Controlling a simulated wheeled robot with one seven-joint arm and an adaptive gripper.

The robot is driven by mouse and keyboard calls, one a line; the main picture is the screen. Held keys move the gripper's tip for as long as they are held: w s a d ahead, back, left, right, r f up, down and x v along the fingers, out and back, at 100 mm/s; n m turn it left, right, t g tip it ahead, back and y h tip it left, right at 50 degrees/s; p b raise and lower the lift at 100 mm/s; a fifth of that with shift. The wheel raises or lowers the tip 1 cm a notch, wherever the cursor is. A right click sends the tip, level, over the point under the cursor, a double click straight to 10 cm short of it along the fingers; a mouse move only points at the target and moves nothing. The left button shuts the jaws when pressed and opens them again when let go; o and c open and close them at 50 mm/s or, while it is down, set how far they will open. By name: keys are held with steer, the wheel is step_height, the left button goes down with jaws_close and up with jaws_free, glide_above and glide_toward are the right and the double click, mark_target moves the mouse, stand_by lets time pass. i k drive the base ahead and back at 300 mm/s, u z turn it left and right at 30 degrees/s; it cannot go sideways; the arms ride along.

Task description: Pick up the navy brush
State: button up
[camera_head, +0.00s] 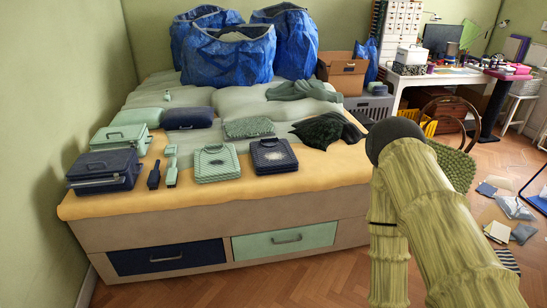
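The navy brush (153,176) is a small dark item lying on the yellow blanket near the front left of the bed. It lies between a navy case (103,172) on its left and a mint brush-like item (171,166) on its right, with small gaps. Nothing covers it. My arm shows at the right side of the picture, well away from the brush. My gripper itself is not in view.
A mint checked bag (216,163) and a navy checked bag (273,156) lie right of the brushes. A navy pouch (188,118) and a mint case (121,138) lie behind. Blue bags (228,55) stand at the back. Papers litter the floor at right.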

mark_target(153, 180)
steer(key=z, duration=0.1)
steer(key=k, duration=0.45)
steer(key=u, duration=1.15)
steer(key=i, duration=0.95)
steer(key=u, duration=0.5)
